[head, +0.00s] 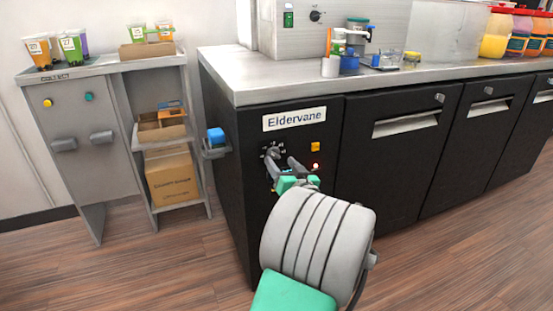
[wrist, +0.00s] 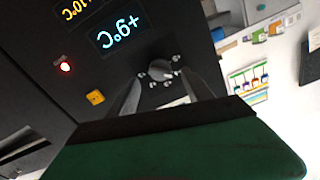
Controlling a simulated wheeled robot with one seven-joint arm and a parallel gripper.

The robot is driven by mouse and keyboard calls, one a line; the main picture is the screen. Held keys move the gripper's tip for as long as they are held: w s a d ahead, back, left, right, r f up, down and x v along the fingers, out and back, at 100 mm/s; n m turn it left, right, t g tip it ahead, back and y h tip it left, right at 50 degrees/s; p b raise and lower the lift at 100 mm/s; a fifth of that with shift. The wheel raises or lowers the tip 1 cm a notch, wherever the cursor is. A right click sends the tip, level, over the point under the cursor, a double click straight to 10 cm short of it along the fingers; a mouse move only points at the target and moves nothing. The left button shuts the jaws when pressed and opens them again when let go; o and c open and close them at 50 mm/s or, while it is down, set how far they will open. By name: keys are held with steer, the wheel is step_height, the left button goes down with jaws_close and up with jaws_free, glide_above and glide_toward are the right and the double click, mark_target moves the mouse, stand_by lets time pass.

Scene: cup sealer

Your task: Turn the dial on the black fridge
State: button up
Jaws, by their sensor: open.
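The black fridge (head: 385,160) is a row of dark units under a steel counter, with an "Eldervane" label (head: 294,119) on its left panel. Its dial (wrist: 159,69) is a small round grey knob ringed by marks. In the head view the dial is mostly hidden behind my fingers. My gripper (head: 280,161) is at this panel, below the label. In the wrist view my gripper (wrist: 163,80) is open, with one finger on each side of the dial; I cannot tell whether either touches it.
A yellow square (wrist: 95,97) and a lit red lamp (wrist: 65,67) sit beside the dial. A blue digital display (wrist: 118,33) shows "+9°C" upside down. A blue item on a side holder (head: 216,138) projects from the fridge's left side. A grey shelf stand (head: 95,150) stands further left.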

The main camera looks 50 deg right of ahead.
mark_target(276, 156)
steer(key=x, duration=0.3)
steer(key=shift+w+d, duration=0.2)
steer(key=shift+w, duration=0.15)
jaws_close()
